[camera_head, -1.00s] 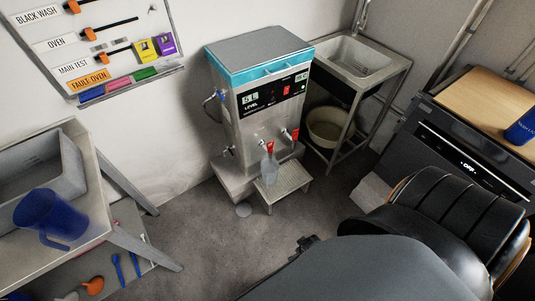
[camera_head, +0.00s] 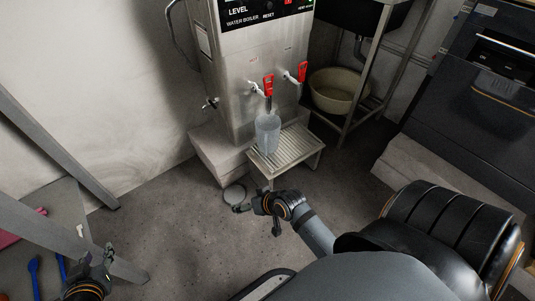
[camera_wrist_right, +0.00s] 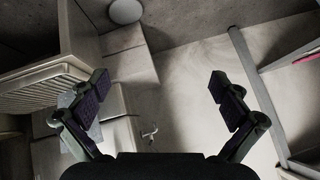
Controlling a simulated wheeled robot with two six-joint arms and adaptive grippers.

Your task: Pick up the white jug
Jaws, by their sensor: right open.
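The white jug (camera_head: 267,133) looks translucent and pale. It stands upright on a slatted metal stand (camera_head: 294,146), under a red-handled tap of the water boiler. My right gripper (camera_head: 257,217) is open and empty, in front of and below the stand, apart from the jug. In the right wrist view its two fingers (camera_wrist_right: 158,90) are spread wide with nothing between them. The slatted stand shows at the left of that view, and I cannot clearly make out the jug there. My left gripper (camera_head: 100,262) is at the lower left, far from the jug; its fingers are too dark and small to read.
The steel water boiler (camera_head: 240,75) stands behind the jug, with a second red-handled tap (camera_head: 302,71) to the right. A beige basin (camera_head: 338,92) sits on the sink frame's lower shelf. Open floor lies in front.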

